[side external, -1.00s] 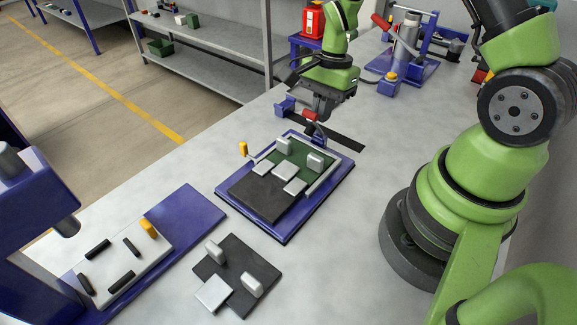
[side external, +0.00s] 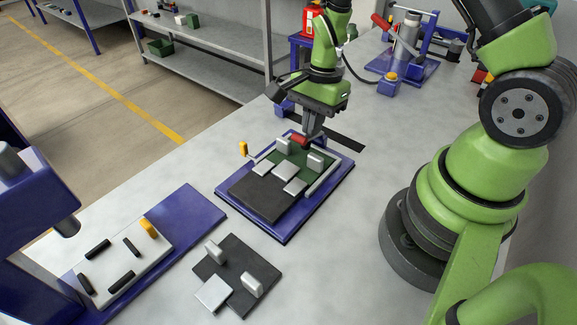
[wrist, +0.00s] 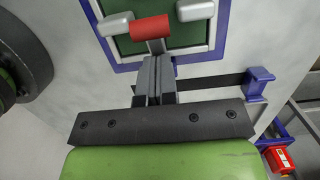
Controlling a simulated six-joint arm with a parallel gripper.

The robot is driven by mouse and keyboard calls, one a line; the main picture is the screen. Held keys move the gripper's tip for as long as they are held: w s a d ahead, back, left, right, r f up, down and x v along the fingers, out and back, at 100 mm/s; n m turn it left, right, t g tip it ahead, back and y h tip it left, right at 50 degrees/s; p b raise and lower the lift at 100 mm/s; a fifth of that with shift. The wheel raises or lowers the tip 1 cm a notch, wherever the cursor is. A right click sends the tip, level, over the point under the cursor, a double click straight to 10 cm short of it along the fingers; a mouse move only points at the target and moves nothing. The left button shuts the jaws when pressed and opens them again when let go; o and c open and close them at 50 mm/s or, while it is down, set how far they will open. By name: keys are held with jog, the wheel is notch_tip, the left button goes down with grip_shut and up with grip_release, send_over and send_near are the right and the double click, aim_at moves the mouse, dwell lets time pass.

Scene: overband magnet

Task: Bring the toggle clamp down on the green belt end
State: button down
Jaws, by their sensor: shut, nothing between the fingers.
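The toggle clamp's red handle (side external: 298,139) lies low over the far edge of the green belt end (side external: 291,157), inside the blue-framed fixture (side external: 284,238). In the wrist view the red handle (wrist: 150,27) lies crosswise over the green belt (wrist: 168,43), just ahead of my fingertips. My gripper (side external: 308,141) is shut and empty, its tips close behind the handle; it also shows in the wrist view (wrist: 156,62). I cannot tell whether the tips touch the handle. The clamp's pressing end is hidden by the handle and fingers.
A dark belt end (side external: 262,197) and silver blocks share the fixture, with a yellow-tipped lever (side external: 243,148) at its left. A dark plate with silver blocks (side external: 237,275) lies in front. A blue base with a light plate (side external: 187,224) stands left.

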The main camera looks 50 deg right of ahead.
dwell(0.3)
jog(key=shift+a+f, duration=0.3)
jog(key=shift+a, duration=0.15)
jog(key=shift+d, duration=0.1)
jog(key=shift+d, duration=0.55)
jog(key=shift+d+r, duration=0.2)
jog(key=shift+r, duration=0.95)
jog(key=shift+d+r, duration=0.15)
jog(key=shift+r, duration=0.95)
jog(key=shift+d+r, duration=0.2)
jog(key=shift+r, duration=0.95)
